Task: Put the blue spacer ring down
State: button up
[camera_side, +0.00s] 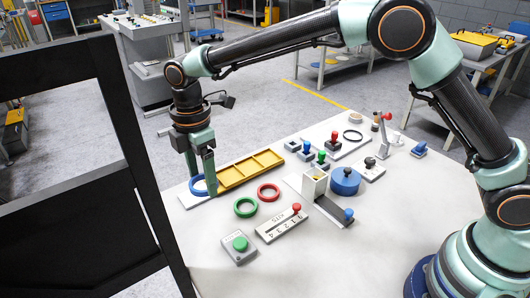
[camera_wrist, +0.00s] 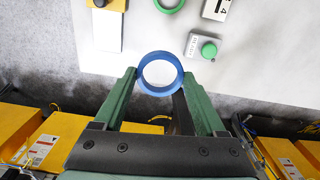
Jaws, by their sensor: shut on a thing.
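The blue spacer ring (camera_side: 190,186) is held between the fingers of my gripper (camera_side: 202,184) at the left end of the white table. In the wrist view the ring (camera_wrist: 160,92) sits between the two green fingertips of my gripper (camera_wrist: 160,74), which touch its outer sides. Its hole faces the camera and shows pale surface through it. In the side view one finger covers part of the ring. I cannot tell whether its underside touches the surface below.
A yellow compartment tray (camera_side: 250,170) lies just right of my gripper. A green ring (camera_side: 245,207), a red ring (camera_side: 268,192) and a green-button box (camera_side: 239,246) lie nearer the front. The table's edge runs close by the ring. A dark frame (camera_side: 75,200) stands at the left.

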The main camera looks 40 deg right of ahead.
notch_tip(320, 180, up, 6)
jog(key=s+d+r+m, duration=0.25)
jog(key=d+m, duration=0.75)
jog(key=d, duration=0.6)
jog(key=s+d+f+m, duration=0.3)
jog(key=s+d+m, duration=0.6)
jog(key=d, duration=0.1)
jog(key=w+f+n, duration=0.3)
jog(key=w+n, duration=0.7)
jog(key=w, duration=0.4)
jog(key=shift+w+a+f+n, duration=0.1)
jog(key=shift+w+f+n, duration=1.45)
jog(key=shift+f, duration=0.65)
jog(key=shift+w+a+f+n, duration=0.1)
jog(key=shift+w+f+n, duration=1.35)
jog(key=shift+f, duration=0.75)
jog(key=shift+w+a+f+n, duration=0.1)
jog(key=shift+w+f+n, duration=1.45)
jog(key=shift+f, duration=0.65)
